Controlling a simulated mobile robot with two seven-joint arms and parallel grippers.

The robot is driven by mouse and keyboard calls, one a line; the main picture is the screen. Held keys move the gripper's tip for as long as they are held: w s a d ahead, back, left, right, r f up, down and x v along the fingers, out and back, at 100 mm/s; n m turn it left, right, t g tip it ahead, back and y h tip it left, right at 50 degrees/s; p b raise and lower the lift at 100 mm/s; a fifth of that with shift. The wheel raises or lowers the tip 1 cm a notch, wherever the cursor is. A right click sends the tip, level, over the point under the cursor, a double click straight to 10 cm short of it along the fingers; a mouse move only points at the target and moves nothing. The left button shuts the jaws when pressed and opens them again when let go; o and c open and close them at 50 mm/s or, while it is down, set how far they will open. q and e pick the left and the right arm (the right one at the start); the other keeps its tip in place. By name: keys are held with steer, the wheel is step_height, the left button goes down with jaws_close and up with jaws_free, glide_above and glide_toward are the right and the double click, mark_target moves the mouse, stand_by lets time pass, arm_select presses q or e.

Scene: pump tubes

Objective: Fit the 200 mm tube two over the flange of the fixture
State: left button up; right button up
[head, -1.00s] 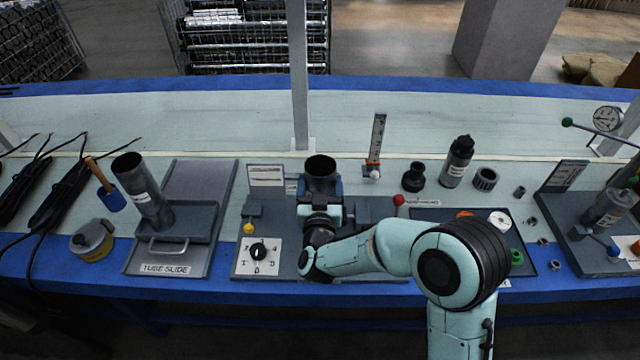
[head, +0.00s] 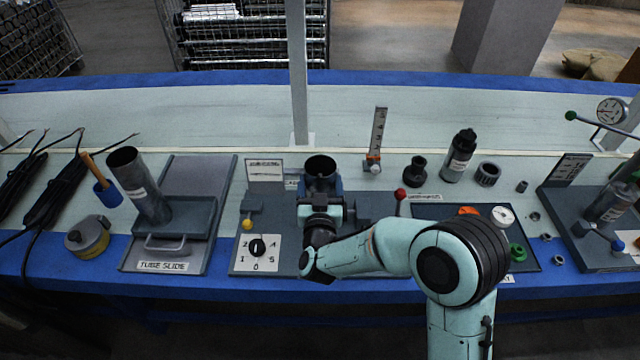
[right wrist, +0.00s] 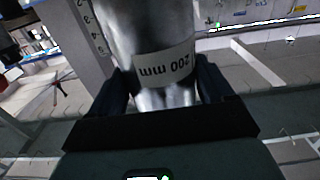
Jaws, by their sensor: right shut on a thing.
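My right gripper (head: 320,203) is shut on a grey metal tube (head: 320,168) above the middle fixture (head: 375,208). In the right wrist view the tube (right wrist: 152,30) sits between the two dark fingers (right wrist: 160,95), and its white label reads "200 mm", upside down in that picture. In the head view the tube's dark open top faces up and the tube looks about upright. My gripper and arm hide its lower end and the flange, so I cannot tell whether the tube is around the flange. My left gripper does not show.
Another tube (head: 143,190) leans on the tube slide (head: 164,264) at the left. A dial plate (head: 258,254) and a red-knobbed lever (head: 400,197) flank my gripper. A tray (head: 530,262) with coloured rings lies to the right.

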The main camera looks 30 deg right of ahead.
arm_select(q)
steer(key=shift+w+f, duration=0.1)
arm_select(e)
steer(key=o, duration=1.8)
steer(key=shift+c, duration=0.2)
steer(key=shift+f, duration=0.1)
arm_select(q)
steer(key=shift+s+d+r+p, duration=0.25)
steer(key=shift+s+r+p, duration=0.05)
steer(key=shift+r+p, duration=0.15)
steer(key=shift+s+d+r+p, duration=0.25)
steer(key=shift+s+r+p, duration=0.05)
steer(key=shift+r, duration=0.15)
arm_select(e)
steer(key=v, duration=1.3)
steer(key=shift+a, duration=0.15)
steer(key=shift+s, duration=0.1)
